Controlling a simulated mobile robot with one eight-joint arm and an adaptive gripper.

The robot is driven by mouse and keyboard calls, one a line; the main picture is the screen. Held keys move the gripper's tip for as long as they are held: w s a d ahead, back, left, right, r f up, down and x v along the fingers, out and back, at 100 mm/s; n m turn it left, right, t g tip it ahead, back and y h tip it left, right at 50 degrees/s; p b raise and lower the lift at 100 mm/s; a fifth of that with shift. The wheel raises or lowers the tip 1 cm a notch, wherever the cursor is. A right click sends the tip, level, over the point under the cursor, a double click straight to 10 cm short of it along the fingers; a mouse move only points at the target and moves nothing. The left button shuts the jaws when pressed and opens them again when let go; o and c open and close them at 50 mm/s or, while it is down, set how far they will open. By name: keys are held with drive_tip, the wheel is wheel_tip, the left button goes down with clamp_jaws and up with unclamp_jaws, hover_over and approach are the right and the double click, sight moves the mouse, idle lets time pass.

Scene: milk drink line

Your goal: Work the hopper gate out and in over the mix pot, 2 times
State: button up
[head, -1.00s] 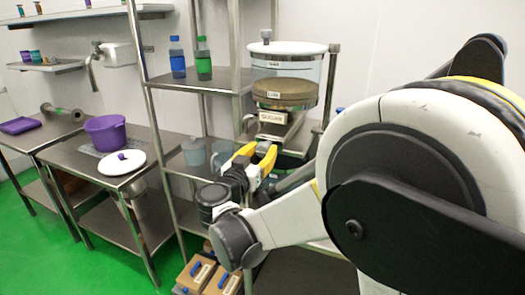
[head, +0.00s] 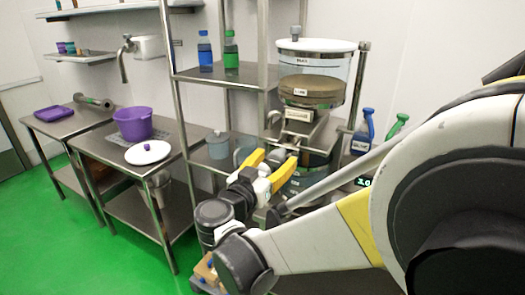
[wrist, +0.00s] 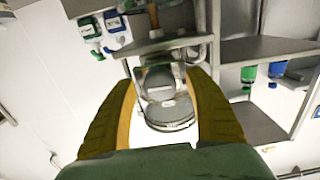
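The hopper (head: 313,72) is a clear cylinder with a white lid and brown powder inside. Below it is a metal gate (head: 299,115) with a pale label, at the outlet. The mix pot (head: 296,183) seems to be the vessel beneath, largely hidden by my gripper. My gripper (head: 273,162) has yellow fingers, spread apart and empty. It is in front of and below the gate, not visibly touching it. In the wrist view my open gripper (wrist: 160,85) frames the hopper (wrist: 168,112), which looks upside down there. The gate cannot be clearly made out there.
A shelf rack holds a blue bottle (head: 205,52) and a green bottle (head: 231,50). Blue (head: 363,132) and green (head: 397,127) jugs stand right of the hopper. A purple tub (head: 133,124) and a white lid (head: 148,153) are on the left table. Green floor is clear in front.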

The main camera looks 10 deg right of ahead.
drive_tip(key=v, duration=1.2)
drive_tip(key=shift+c, duration=0.3)
idle(0.5)
drive_tip(key=b+x, duration=0.2)
drive_tip(key=x, duration=0.4)
drive_tip(key=b+x, duration=0.2)
drive_tip(key=x, duration=0.4)
drive_tip(key=shift+w+d+r, duration=0.2)
drive_tip(key=shift+c, duration=0.2)
